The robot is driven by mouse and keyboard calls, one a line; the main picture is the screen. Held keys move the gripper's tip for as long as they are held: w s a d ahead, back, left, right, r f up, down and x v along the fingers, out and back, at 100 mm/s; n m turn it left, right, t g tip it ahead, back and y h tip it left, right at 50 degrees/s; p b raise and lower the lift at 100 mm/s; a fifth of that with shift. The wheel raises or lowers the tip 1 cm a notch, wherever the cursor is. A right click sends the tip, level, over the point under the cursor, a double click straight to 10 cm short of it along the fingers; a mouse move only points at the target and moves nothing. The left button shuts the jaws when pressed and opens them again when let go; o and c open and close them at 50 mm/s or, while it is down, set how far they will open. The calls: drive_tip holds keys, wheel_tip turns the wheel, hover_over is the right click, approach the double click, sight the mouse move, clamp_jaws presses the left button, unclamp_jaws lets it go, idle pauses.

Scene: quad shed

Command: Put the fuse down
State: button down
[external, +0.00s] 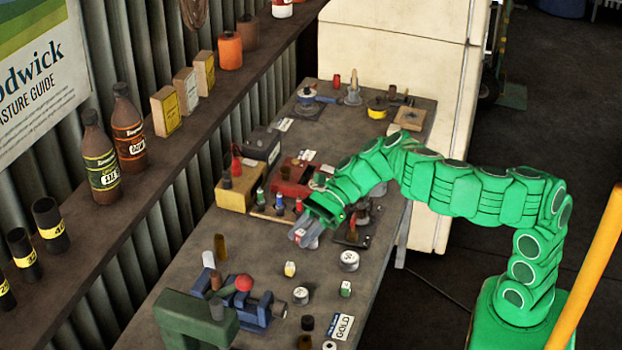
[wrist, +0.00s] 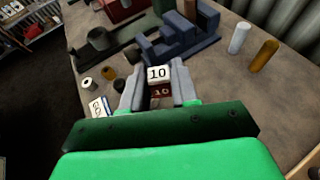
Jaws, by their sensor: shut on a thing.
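The fuse (wrist: 159,75) shows in the wrist view as a small block with a white face marked "10" and a brownish-red lower part, also marked "10". My gripper (wrist: 157,88) is shut on it, with one grey finger on each side. In the external view my gripper (external: 304,236) is over the middle of the workbench (external: 185,285). The fuse cannot be made out there. I cannot tell whether its underside touches the bench.
A yellow box (external: 240,195) and red tray (external: 292,180) stand behind.

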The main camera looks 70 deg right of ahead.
drive_tip(key=s, duration=0.1)
hover_over(258, 275)
drive_tip(key=shift+n+y, duration=0.3)
drive_tip(key=shift+f, duration=6.45)
drive_tip(key=shift+f+g, duration=0.3)
drive_tip(key=shift+f, duration=0.35)
drive_tip(key=c, duration=0.9)
unclamp_jaws()
drive_tip(key=shift+o, duration=0.2)
drive_tip(key=shift+r, duration=0.1)
